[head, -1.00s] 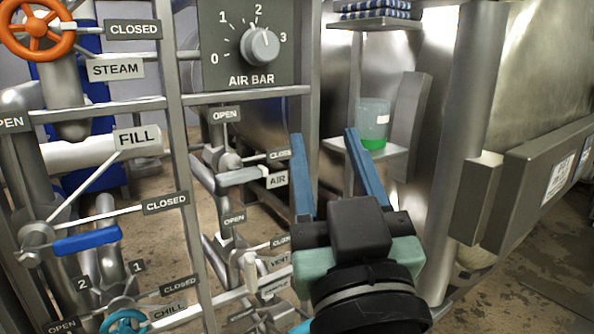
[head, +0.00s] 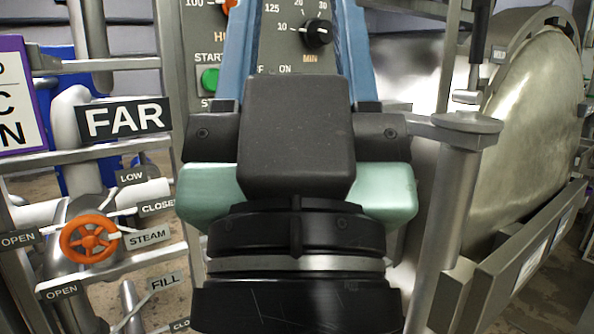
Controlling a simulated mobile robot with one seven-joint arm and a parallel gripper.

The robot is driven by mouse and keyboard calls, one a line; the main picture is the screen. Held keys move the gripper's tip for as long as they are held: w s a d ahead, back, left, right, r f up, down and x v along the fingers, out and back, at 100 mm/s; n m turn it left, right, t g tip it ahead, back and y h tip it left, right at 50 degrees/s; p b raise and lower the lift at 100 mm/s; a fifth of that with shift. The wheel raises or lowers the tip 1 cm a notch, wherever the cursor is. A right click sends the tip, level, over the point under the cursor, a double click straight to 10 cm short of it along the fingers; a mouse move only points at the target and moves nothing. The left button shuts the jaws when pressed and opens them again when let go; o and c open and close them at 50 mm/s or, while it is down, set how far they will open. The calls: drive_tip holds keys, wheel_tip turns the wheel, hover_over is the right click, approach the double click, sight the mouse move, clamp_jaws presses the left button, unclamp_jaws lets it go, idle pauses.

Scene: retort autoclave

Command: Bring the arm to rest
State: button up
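My gripper (head: 296,20) is large in the middle of the head view and points up the picture. Its two blue fingers stand apart with the control panel (head: 292,62) visible between them. They are open, and I see nothing held. The fingertips reach the top edge of the picture. The gripper's dark body and pale green sides hide the middle of the scene. I cannot tell how far the fingers are from the panel.
The panel has a green start button (head: 210,79) and a black minutes knob (head: 317,33). An orange steam handwheel (head: 90,240) and a FAR sign (head: 124,119) are at left. A metal post (head: 447,215) and the rounded steel vessel (head: 530,130) are at right.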

wheel_tip(320, 180, up, 15)
drive_tip(key=p, duration=1.2)
drive_tip(key=shift+f, duration=0.15)
